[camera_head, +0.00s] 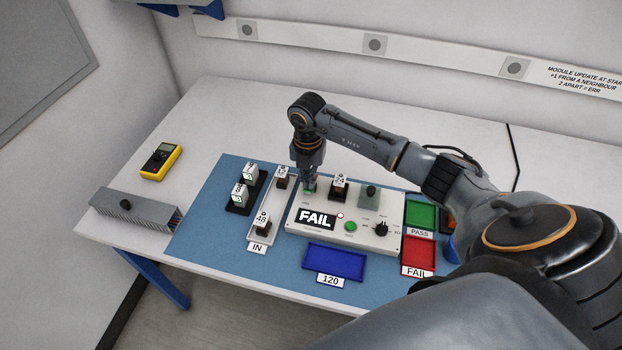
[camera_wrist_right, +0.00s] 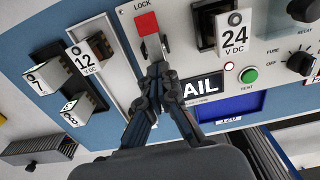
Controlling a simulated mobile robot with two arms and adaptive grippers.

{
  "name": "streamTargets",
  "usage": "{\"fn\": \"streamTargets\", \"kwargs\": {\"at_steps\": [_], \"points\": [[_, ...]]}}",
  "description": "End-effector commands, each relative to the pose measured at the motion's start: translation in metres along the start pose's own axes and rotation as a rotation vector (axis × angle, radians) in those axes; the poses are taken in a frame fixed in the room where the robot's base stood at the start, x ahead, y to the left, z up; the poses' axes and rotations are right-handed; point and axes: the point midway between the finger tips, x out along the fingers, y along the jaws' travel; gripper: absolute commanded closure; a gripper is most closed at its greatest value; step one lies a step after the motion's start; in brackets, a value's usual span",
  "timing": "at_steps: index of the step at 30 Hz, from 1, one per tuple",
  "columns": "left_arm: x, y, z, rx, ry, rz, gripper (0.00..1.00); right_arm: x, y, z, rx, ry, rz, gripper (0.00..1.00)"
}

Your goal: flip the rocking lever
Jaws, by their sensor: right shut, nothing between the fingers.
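The grey test box (camera_head: 345,235) stands on the blue mat, its display reading FAIL. In the right wrist view, a small lever with a red face (camera_wrist_right: 147,24) sits under the printed word LOCK on the box's panel. My right gripper (camera_wrist_right: 158,70) is shut and empty, its fingertips close to the lever's lower end; I cannot tell whether they touch. In the head view my right gripper (camera_head: 309,188) points down at the box's back left corner, with a small green patch beside its tips. It hides most of the lever there. My left gripper is not in view.
A module marked 24 (camera_head: 339,188) sits in the box, near the gripper. A green button (camera_head: 350,227) and black knob (camera_head: 381,229) are further right. The IN tray (camera_head: 282,210) with modules stands left. Blue (camera_head: 334,263), green (camera_head: 422,215) and red (camera_head: 419,253) trays lie around the box.

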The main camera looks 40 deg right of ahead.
Motion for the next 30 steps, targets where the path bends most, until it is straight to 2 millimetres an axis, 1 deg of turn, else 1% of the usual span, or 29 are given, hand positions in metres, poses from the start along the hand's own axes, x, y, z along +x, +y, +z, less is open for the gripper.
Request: {"fn": "streamTargets", "kwargs": {"at_steps": [22, 26, 30], "points": [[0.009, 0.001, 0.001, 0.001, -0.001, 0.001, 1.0, 0.012, 0.0, 0.0, 0.0, 0.0, -0.001, 1.0], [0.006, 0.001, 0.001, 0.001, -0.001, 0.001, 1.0, 0.009, 0.0, 0.0, 0.0, 0.0, -0.001, 1.0], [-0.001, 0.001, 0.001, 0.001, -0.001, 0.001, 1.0, 0.0, 0.0, 0.0, 0.0, -0.001, 0.0, 1.0]]}}
